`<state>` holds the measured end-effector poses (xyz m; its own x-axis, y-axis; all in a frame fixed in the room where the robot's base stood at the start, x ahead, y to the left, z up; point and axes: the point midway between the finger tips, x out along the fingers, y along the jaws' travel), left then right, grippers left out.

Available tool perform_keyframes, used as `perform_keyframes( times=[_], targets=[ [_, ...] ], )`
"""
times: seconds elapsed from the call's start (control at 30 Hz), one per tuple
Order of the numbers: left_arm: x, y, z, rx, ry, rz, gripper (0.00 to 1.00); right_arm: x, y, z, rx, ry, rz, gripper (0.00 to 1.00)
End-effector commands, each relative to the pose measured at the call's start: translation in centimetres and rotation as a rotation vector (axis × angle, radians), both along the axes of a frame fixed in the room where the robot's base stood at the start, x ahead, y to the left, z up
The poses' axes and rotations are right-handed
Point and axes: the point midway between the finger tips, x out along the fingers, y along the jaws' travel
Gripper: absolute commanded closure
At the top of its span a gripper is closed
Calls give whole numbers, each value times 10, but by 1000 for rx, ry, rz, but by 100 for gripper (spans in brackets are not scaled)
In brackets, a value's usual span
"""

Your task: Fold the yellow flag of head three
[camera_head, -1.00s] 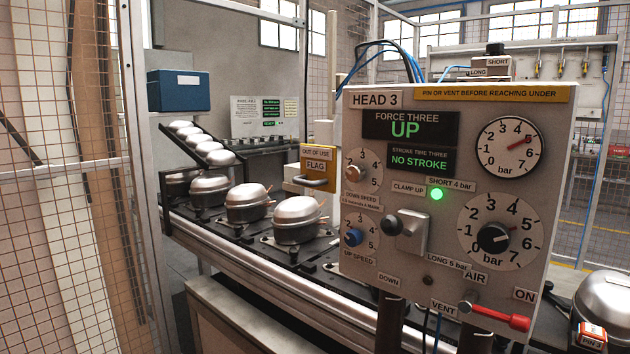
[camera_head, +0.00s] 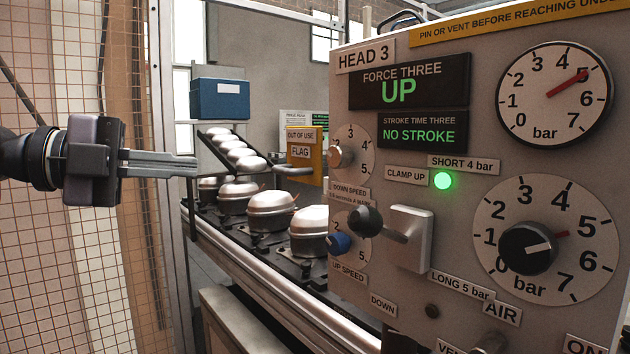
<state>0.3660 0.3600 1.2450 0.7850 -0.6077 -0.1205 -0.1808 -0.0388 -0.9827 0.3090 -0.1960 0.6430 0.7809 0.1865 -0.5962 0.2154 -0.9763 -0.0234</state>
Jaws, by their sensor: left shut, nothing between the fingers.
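The yellow flag (camera_head: 316,165) is a yellow plate labelled "OUT OF USE" and "FLAG", with a metal handle (camera_head: 293,171) at its lower edge. It stands upright just left of the grey head three panel (camera_head: 345,105), which covers part of its right side. My left gripper (camera_head: 197,164) comes in from the left, pointing right, shut and empty. In the picture it is left of the flag with a clear gap to the handle. My right gripper is not in view.
The panel carries gauges (camera_head: 554,95), knobs and a clamp lever (camera_head: 372,222) on the right. Silver compressors (camera_head: 270,211) stand on a conveyor below the flag. A blue box (camera_head: 219,98) is behind. A mesh fence (camera_head: 60,260) stands at left.

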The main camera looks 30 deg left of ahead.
Motion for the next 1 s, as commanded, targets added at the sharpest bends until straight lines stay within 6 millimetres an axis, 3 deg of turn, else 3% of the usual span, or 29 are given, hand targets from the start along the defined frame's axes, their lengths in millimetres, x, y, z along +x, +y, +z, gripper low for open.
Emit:
perform_keyframes(
  times=[0.1, 0.27, 0.7, 1.0],
  targets=[
    [-3, 4, 5, 18, 4, 38, 100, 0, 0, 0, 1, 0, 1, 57],
    [8, -4, 5, 17, 8, 38, 100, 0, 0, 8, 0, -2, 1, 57],
    [56, -39, -2, 15, 6, 33, 100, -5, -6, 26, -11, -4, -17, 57],
    [87, -52, -7, 9, 7, 34, 100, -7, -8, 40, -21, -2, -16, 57]
  ],
)
